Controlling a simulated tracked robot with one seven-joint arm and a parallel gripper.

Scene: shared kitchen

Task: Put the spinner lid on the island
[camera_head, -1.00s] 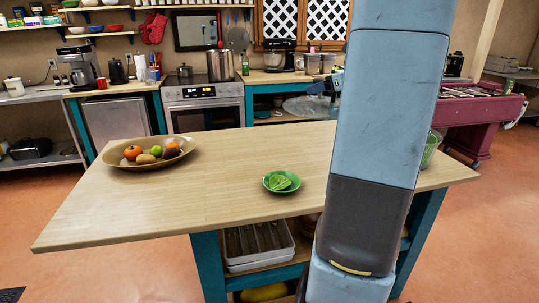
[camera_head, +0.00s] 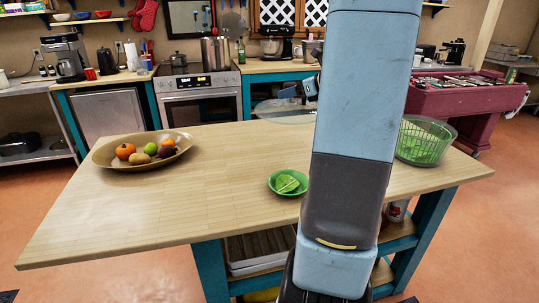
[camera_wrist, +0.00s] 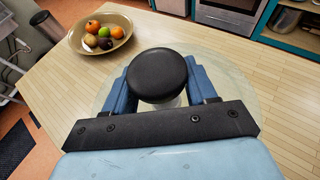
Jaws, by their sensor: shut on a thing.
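The spinner lid is a clear round disc (camera_head: 280,112) with a black round knob (camera_wrist: 158,75). My gripper (camera_wrist: 160,85) is shut on the knob, with blue fingers on both sides of it in the wrist view. In the head view my gripper (camera_head: 305,90) shows left of my arm, with the lid under it near the island's back edge. The lid's height above the wood is hard to tell. The island (camera_head: 130,205) has a light wooden top and teal legs. My arm hides part of its middle.
A tan bowl of fruit (camera_head: 102,158) stands at the island's left. A green bowl with lettuce (camera_head: 274,190) is near the front middle. A clear spinner bowl with a green basket (camera_head: 426,142) stands at the right end. The wood between the fruit bowl and lettuce is clear.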

